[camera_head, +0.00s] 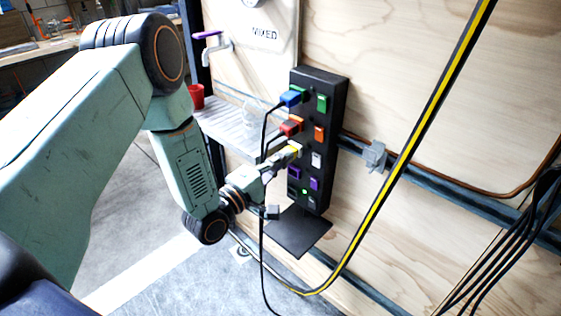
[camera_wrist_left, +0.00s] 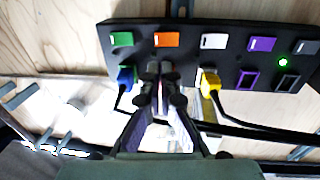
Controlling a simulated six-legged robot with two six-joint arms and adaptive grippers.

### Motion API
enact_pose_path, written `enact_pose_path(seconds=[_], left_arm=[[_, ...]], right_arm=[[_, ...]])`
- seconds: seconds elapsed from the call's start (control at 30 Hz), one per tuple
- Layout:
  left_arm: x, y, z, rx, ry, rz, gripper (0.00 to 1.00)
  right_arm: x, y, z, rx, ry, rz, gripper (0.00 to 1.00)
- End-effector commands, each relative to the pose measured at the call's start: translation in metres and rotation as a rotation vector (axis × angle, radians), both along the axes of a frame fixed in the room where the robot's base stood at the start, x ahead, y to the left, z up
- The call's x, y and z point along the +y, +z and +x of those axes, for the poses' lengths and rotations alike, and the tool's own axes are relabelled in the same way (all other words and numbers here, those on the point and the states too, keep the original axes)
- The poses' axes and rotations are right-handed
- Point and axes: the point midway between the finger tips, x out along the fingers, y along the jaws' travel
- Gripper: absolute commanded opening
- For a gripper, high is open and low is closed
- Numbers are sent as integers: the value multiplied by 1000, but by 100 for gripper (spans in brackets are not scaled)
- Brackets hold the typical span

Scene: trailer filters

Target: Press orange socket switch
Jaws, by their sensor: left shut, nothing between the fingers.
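A black power strip (camera_head: 325,150) stands upright against the wooden wall; in the left wrist view it runs across the top (camera_wrist_left: 190,58). Its orange switch (camera_head: 319,133) sits between the green switch (camera_head: 322,103) and the white switch (camera_head: 316,159); it shows uncovered in the left wrist view (camera_wrist_left: 167,39). My left gripper (camera_head: 284,157) is shut and empty, in front of the plug side of the strip. In the left wrist view its fingertips (camera_wrist_left: 160,72) are just below the orange switch, hiding the orange socket. Contact cannot be told. My right gripper is out of view.
A blue plug (camera_head: 291,97), a red-orange plug (camera_head: 290,127) and a yellow plug (camera_wrist_left: 210,80) sit in the strip, their dark cables hanging down. A purple switch (camera_wrist_left: 262,44) is farther along. A yellow-black cable (camera_head: 405,155) crosses at the right. A shelf (camera_head: 225,127) is behind.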

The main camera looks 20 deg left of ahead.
Motion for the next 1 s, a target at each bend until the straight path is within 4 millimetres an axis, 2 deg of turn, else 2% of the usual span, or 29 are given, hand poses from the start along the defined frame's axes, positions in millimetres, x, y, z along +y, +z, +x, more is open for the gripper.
enact_pose_path(seconds=[0.3, 0.5, 0.7, 1.0], left_arm=[[-22, 7, 56, -3, -3, 2, 0], [-31, 10, 83, -2, -2, 2, 0], [-35, 12, 94, 0, 0, 0, 0], [-35, 12, 95, 1, 0, 0, 0]], right_arm=[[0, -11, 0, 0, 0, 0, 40], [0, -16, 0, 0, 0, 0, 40], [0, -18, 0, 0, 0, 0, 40], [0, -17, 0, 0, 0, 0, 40]])
